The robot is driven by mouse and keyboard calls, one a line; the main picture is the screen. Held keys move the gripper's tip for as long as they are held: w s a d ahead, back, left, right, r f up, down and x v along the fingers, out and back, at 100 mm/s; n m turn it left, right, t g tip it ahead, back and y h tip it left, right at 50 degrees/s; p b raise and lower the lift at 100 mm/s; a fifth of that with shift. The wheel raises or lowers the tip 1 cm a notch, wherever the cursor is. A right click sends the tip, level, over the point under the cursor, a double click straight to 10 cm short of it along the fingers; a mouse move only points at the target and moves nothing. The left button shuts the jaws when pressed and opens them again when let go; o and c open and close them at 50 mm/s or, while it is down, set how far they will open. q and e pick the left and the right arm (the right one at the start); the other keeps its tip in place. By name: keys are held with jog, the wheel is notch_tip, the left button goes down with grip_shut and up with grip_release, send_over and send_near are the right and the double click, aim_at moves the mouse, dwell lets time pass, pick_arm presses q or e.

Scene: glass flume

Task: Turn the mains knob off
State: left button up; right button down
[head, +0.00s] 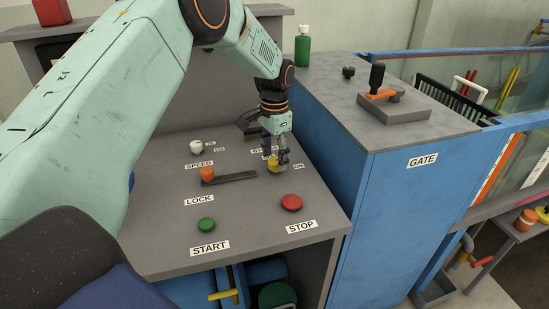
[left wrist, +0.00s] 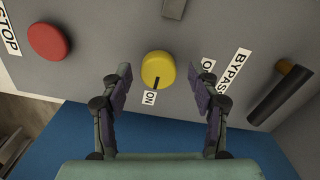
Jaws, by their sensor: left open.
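The yellow knob (left wrist: 158,70) sits on the grey panel, and its dark pointer mark faces the ON label (left wrist: 150,98). A second label beginning with O (left wrist: 208,64) lies to its right, partly hidden by a finger. No MAINS label shows. In the head view the knob (head: 272,165) is partly hidden by my left gripper (head: 279,160). In the left wrist view my left gripper (left wrist: 166,74) is open and empty, one finger to each side of the knob, with gaps visible; whether the tips are level with it I cannot tell. My right gripper is not in view.
The red STOP button (head: 291,202) is close in front of the knob. The green START button (head: 206,224), orange lock piece (head: 207,173) and white knob (head: 196,147) are to the left. A black BYPASS handle (left wrist: 280,95) is nearby. The blue GATE cabinet (head: 400,190) rises at right.

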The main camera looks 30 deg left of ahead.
pick_arm(q)
jog(key=shift+d+f, duration=0.4)
jog(key=shift+a+f, duration=0.1)
jog(key=shift+a, duration=0.25)
jog(key=shift+c, duration=0.9)
jog(key=shift+d, duration=0.25)
jog(key=c, duration=0.4)
jog(key=shift+a, duration=0.15)
jog(key=c, duration=0.3)
jog(key=shift+c, duration=1.4)
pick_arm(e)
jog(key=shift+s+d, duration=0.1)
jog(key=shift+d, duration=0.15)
